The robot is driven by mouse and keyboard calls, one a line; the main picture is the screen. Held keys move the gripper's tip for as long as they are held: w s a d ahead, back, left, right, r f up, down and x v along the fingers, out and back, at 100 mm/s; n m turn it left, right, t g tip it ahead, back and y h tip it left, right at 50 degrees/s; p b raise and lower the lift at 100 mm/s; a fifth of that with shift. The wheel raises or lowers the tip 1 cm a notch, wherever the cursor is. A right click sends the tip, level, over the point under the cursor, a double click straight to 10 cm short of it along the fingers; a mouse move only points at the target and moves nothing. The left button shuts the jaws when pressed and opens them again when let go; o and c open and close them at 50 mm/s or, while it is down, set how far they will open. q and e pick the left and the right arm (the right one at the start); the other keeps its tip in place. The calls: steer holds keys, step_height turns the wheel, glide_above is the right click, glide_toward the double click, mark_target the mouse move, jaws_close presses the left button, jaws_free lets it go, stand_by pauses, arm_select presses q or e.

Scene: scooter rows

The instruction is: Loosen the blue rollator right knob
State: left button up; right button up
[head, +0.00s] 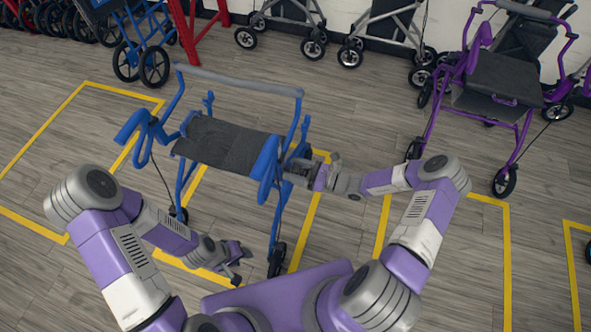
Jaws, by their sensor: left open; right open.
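The blue rollator (228,148) stands in front of me, with a dark seat, a grey bar along its far side and blue handles on both sides. My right gripper (292,172) is at the rollator's right side, close to the blue frame below the right handle (267,158). The right knob itself cannot be made out; the gripper and frame cover that spot. I cannot tell whether the fingers touch the frame. My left gripper (238,262) is open and empty, low in front of the rollator, left of its near right wheel (277,260).
A purple rollator (497,85) stands at the right. Grey-framed walkers (285,14) line the wall at the back. More blue walkers (140,45) and a red frame (198,25) are at the back left. Yellow floor lines (508,260) mark bays on the wooden floor.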

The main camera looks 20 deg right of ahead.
steer(key=c, duration=1)
steer(key=shift+r, duration=0.1)
